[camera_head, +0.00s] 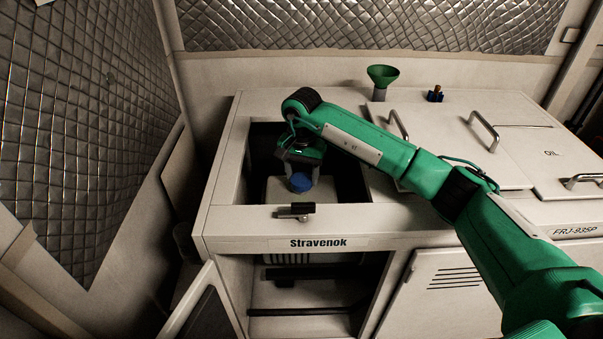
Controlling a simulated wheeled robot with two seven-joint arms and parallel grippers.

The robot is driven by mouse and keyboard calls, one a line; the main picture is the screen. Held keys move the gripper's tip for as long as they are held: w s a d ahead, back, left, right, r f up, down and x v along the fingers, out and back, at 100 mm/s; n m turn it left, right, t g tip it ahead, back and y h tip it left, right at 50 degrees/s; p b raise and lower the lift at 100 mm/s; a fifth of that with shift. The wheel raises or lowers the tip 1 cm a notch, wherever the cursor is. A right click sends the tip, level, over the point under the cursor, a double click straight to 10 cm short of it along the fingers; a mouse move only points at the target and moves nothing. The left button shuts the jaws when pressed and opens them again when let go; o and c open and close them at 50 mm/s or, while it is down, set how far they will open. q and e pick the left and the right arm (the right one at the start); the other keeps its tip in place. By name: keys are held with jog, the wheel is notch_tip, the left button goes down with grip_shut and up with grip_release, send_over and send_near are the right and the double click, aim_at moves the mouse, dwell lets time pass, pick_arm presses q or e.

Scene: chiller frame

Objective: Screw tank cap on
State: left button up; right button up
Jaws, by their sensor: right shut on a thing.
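A blue tank cap (300,182) sits low in the open square recess at the left of the chiller's top, over a pale tank (280,192). My right gripper (299,172) reaches down into the recess from above and is shut on the blue cap. My arm and gripper hide the cap's upper part. I cannot tell whether the cap is seated on the tank's neck. My left gripper does not show.
Closed lids with metal handles (483,132) lie to the right. A black latch (296,210) is on the recess's front rim. The lower left door (205,305) stands open.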

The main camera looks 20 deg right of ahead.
jog(key=m, duration=0.3)
jog(key=shift+s+d, duration=0.1)
jog(key=shift+s, duration=0.05)
jog(key=m, duration=0.4)
jog(key=shift+s+m, duration=0.1)
jog(key=shift+m, duration=0.2)
jog(key=m, duration=0.6)
jog(key=shift+s+d, duration=0.1)
jog(key=shift+s, duration=0.1)
jog(key=o, duration=1)
